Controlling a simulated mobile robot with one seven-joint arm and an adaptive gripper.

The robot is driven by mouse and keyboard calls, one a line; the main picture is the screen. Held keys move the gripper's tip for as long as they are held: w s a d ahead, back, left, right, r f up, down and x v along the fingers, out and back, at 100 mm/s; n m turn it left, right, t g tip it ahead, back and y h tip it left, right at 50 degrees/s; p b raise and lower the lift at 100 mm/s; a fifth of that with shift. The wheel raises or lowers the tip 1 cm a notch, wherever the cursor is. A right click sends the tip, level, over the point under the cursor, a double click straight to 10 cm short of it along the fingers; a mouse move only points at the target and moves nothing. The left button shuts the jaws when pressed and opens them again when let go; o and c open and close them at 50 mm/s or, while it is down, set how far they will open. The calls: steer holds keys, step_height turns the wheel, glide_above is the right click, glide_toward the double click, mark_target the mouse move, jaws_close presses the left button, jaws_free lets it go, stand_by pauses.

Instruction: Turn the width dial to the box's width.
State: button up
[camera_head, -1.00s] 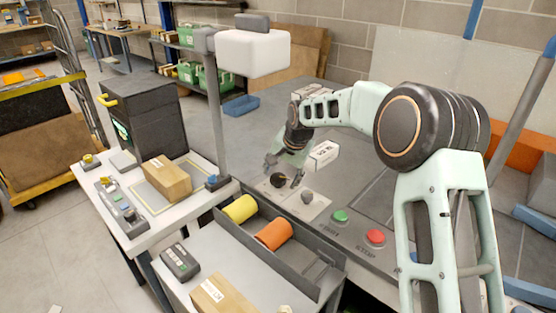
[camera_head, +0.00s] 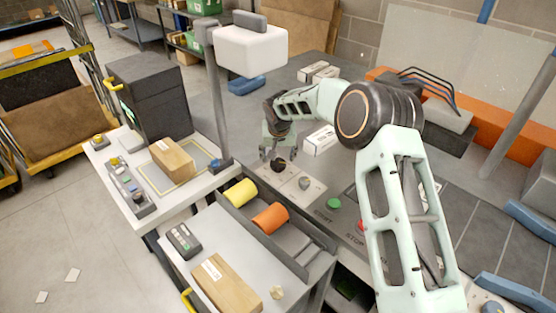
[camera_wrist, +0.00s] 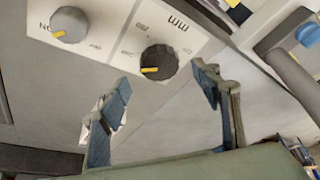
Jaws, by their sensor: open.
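The black width dial (camera_head: 277,164) sits on a pale panel on the grey bench. In the wrist view the black dial (camera_wrist: 158,62) has a yellow pointer mark and "MM" printed beside it. A grey knob (camera_wrist: 69,25) with a yellow mark is beside it on the same panel; it also shows in the head view (camera_head: 304,183). A cardboard box (camera_head: 172,160) rests on the yellow-outlined plate at the left.
A green button (camera_head: 334,203) and a red button, partly behind my arm, are right of the panel. Another cardboard box (camera_head: 226,283) lies on the front table. White cartons stand behind the dial.

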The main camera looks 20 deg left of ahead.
mark_target(278, 162)
steer(key=shift+p+x, duration=0.4)
steer(key=shift+x, duration=2)
steer(key=c, duration=1.1)
steer(key=shift+c, duration=0.2)
